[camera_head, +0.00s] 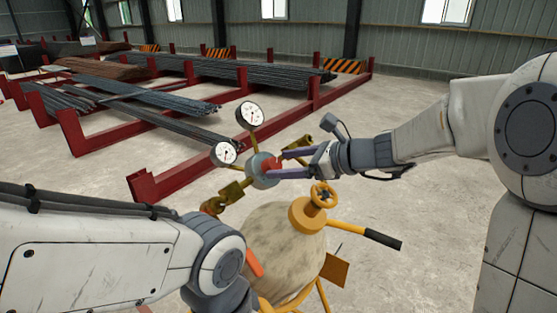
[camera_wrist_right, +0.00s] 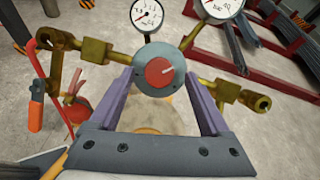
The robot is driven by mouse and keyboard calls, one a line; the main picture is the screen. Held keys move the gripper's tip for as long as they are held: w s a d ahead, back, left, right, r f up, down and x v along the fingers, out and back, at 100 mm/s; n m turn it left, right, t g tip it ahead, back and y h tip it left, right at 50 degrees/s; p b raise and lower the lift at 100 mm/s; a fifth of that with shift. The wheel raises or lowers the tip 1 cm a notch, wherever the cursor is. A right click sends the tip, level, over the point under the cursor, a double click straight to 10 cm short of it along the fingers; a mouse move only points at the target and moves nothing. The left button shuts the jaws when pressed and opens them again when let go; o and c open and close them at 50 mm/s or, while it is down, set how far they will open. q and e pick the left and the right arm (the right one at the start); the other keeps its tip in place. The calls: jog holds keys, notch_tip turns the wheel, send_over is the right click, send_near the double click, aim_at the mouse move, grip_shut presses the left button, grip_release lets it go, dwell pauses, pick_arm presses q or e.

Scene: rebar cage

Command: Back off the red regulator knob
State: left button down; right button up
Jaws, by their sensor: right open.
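The red regulator knob (camera_wrist_right: 160,72) sits on the face of the round grey regulator body (camera_wrist_right: 175,60), with a pale mark on it. In the head view the knob (camera_head: 271,166) shows between the fingers of my right gripper (camera_head: 280,164). In the right wrist view my right gripper (camera_wrist_right: 163,92) is open, with its purple fingers spread to either side below the knob and regulator; I see no clear contact. Two white dial gauges (camera_head: 249,114) (camera_head: 224,153) stand on brass stems from the regulator. My left arm is at the lower left; its gripper's fingers are not visible.
A tan gas cylinder (camera_head: 285,250) with a yellow valve handwheel (camera_head: 323,195) stands below the regulator, on a cart with a black-gripped yellow handle (camera_head: 382,239). Red steel racks (camera_head: 165,181) with rebar stand behind. The concrete floor to the right is clear.

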jog(key=shift+x, duration=1)
jog(key=shift+c, duration=0.3)
grip_shut()
